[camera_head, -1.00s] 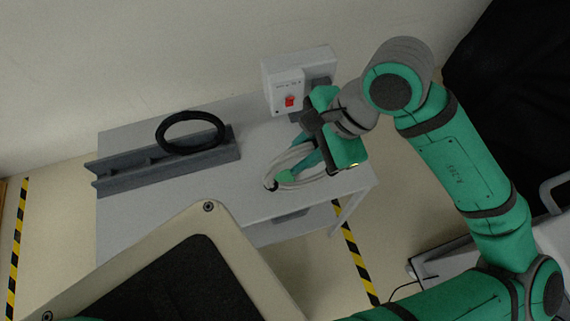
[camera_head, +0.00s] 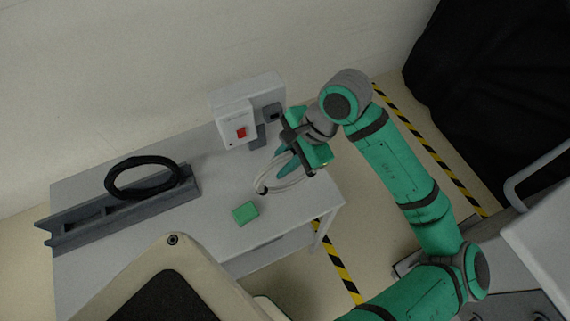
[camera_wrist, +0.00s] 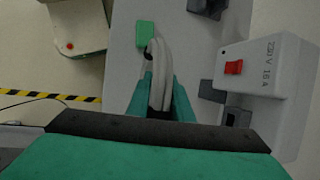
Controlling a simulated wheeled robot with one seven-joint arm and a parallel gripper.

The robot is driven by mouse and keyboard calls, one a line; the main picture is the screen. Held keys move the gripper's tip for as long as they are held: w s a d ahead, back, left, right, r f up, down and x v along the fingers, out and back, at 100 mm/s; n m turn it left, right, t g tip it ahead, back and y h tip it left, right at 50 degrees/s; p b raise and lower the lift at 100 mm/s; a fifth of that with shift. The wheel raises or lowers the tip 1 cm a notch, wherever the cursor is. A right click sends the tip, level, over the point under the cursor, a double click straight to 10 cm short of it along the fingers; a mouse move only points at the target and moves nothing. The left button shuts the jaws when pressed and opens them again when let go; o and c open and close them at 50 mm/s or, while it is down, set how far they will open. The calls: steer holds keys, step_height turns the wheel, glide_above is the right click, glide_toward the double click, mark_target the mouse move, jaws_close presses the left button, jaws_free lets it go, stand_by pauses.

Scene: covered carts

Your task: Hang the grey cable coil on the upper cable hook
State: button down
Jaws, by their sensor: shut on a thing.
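The grey cable coil (camera_head: 283,180) is a pale loop held by my gripper (camera_head: 290,157) above the right end of the table. In the wrist view the coil (camera_wrist: 160,66) is seen edge-on between the two green fingers (camera_wrist: 161,90), which are shut on it. In the head view my gripper and the coil are just right of and in front of a white switch box. Dark grey bracket-like parts (camera_head: 258,136) sit beside and below that box. I cannot tell which part, if any, is the upper cable hook.
The white box (camera_head: 233,126) with a red switch stands at the table's back. A green block (camera_head: 245,213) lies on the grey table (camera_head: 215,180). A black cable coil (camera_head: 112,185) rests on a grey channelled rail (camera_head: 75,232). A beige-rimmed dark panel (camera_head: 190,248) is in front.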

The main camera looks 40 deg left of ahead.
step_height(320, 180, down, 3)
steer(key=shift+w+f, duration=0.1)
steer(key=shift+w, duration=0.05)
steer(key=shift+a+f, duration=0.25)
steer(key=shift+d, duration=0.1)
steer(key=shift+f, duration=0.15)
steer(key=c, duration=1.6)
jaws_free()
steer(key=shift+o, duration=0.2)
